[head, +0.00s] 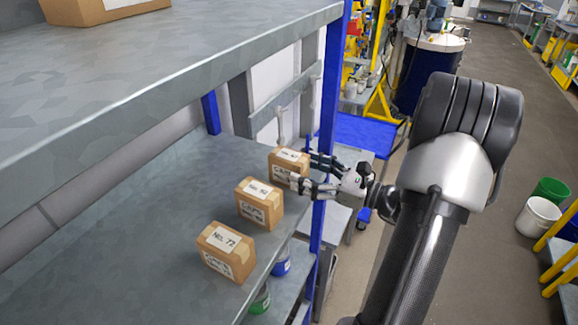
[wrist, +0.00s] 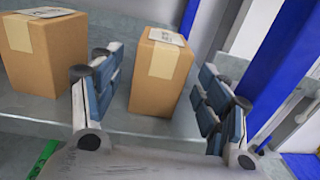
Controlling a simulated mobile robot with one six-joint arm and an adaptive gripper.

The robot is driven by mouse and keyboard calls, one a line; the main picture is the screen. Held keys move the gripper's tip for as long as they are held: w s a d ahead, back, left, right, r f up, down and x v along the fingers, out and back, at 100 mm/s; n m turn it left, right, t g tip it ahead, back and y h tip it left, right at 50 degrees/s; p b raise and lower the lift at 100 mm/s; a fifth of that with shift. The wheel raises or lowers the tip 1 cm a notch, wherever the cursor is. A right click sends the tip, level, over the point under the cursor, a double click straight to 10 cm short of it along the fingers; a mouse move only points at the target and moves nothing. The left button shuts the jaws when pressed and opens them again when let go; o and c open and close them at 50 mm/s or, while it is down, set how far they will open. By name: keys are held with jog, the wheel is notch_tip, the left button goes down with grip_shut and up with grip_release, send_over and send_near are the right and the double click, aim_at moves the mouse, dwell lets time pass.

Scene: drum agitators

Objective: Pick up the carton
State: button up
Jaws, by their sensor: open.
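Three brown cartons with white labels stand in a row on the middle shelf board. The far carton (head: 288,163) is in front of my gripper (head: 308,173). In the wrist view this carton (wrist: 160,78) stands upright between my two open fingers, with a gap visible on the left side. I cannot tell how deep the fingertips reach along it. The middle carton (head: 259,204) also shows at the left of the wrist view (wrist: 45,55). The near carton (head: 226,251), labelled No. 72, stands nearest in the head view. My gripper holds nothing.
A blue upright post (head: 328,110) stands close to my gripper at the shelf's edge. An upper shelf board (head: 180,60) overhangs the left and bears another carton (head: 95,8). Blue and green containers sit below the middle board. The board (head: 140,235) left of the cartons is bare.

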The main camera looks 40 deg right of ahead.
aim_at(289, 166)
jog(key=p+x, duration=0.1)
jog(key=x, duration=0.4)
jog(key=shift+w+a+f, duration=0.1)
jog(key=shift+w+a, duration=0.05)
jog(key=shift+w, duration=0.1)
jog(key=shift+s, duration=0.1)
jog(key=shift+c, duration=0.3)
jog(key=c, duration=1.2)
